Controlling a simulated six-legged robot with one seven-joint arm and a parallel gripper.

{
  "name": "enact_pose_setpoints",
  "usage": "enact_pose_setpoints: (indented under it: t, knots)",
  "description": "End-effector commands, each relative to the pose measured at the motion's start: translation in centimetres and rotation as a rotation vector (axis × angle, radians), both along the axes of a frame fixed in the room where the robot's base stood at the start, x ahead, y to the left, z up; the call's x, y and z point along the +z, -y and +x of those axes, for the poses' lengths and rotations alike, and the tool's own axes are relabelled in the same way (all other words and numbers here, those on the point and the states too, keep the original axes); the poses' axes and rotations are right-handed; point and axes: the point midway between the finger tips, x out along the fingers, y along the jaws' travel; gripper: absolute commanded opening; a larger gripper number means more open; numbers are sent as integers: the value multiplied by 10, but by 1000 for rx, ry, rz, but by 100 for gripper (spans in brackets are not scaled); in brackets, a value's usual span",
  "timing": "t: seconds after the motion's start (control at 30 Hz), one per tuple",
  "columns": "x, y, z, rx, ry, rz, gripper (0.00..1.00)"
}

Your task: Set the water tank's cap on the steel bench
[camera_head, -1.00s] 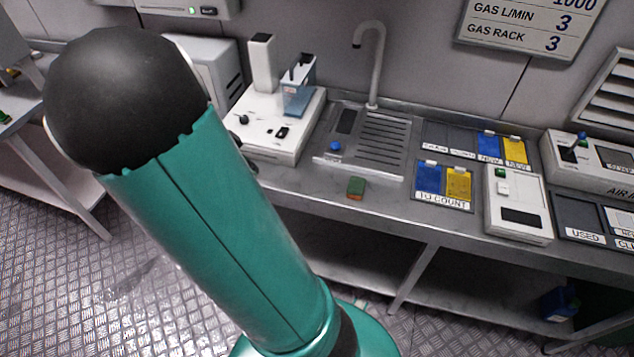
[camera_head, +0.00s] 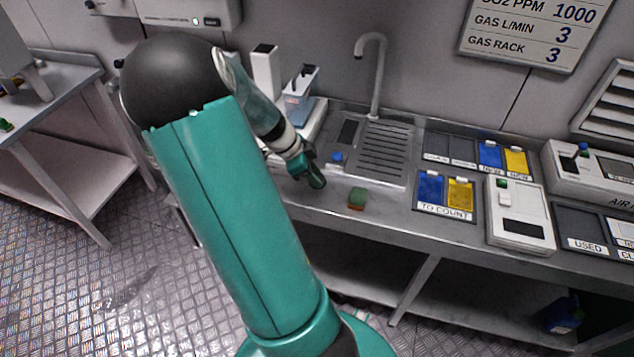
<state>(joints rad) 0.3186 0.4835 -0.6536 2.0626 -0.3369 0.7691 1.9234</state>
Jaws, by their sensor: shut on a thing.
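The water tank (camera_head: 299,92) is a translucent blue-grey box on the white machine at the back of the steel bench (camera_head: 335,222). My gripper (camera_head: 316,181) is low over the bench's front part, in front of the machine and left of the green-and-orange block. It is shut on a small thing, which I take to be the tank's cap. The fingers hide most of that thing, and its shape is not clear. I cannot tell whether it touches the bench top.
A green-and-orange block (camera_head: 357,198) lies on the bench just right of my gripper. Behind it is the sink (camera_head: 381,150) with a blue knob (camera_head: 337,157) and a tall tap (camera_head: 379,75). Blue and yellow card trays (camera_head: 444,212) stand further right. Bare bench lies along the front edge.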

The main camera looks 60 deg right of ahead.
Motion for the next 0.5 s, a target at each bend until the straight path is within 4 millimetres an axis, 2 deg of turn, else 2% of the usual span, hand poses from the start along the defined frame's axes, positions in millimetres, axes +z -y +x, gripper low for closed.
enact_pose_setpoints:
  t: [0.17, 0.4, 0.5]
  knots:
    - [-11, 8, -5, 0, 0, 1, 4]
    - [-42, 8, -6, 1, -1, 2, 4]
    - [-43, 8, -5, 1, 1, 0, 4]
